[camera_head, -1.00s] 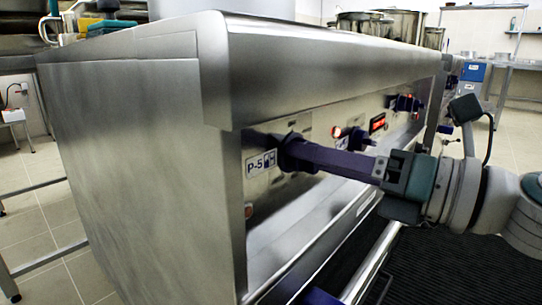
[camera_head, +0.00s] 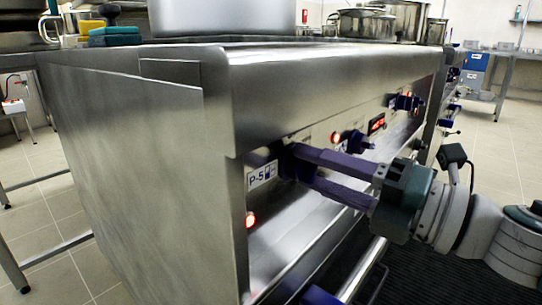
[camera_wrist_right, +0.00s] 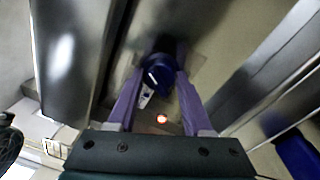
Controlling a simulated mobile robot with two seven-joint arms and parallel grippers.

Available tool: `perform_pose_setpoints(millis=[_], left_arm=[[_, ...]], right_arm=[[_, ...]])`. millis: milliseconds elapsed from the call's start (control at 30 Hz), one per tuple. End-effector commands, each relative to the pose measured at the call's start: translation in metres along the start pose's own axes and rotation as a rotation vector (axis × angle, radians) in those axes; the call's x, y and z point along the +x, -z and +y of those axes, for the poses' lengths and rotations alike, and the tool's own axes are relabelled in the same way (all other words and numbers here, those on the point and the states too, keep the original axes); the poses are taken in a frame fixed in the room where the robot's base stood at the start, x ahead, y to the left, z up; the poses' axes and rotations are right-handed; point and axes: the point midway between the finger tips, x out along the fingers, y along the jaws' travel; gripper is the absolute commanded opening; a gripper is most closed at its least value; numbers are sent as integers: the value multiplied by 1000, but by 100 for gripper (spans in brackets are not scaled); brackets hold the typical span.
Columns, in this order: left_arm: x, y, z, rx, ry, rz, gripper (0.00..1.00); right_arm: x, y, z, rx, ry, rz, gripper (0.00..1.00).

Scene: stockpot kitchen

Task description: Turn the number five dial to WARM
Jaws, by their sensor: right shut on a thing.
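The number five dial (camera_wrist_right: 158,73) is a dark blue knob on the steel front panel, beside the P-5 label (camera_head: 262,175). In the wrist view a white mark shows on it; I cannot read its setting. My right gripper (camera_head: 291,167) has its purple fingers at the dial, mostly hiding it in the head view. In the wrist view the right gripper (camera_wrist_right: 161,76) has one finger on each side of the dial, shut on it. A lamp (camera_head: 250,219) below the label glows red. My left gripper is not in view.
More blue dials (camera_head: 361,142) and a red display (camera_head: 376,123) sit farther along the panel. A steel rail (camera_head: 362,268) runs low along the front. Pots (camera_head: 381,25) and sponges (camera_head: 115,36) stand on top.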

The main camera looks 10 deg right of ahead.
Motion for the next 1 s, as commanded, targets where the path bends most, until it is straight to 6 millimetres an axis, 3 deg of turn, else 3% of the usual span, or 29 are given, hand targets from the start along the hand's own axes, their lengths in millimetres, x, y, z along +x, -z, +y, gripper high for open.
perform_pose_setpoints(millis=[433, 1000], left_arm=[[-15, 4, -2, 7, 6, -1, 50], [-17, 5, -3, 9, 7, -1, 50]], right_arm=[[0, 1, 1, 284, -14, -19, 0], [0, 1, 0, 351, -17, -25, 0]])
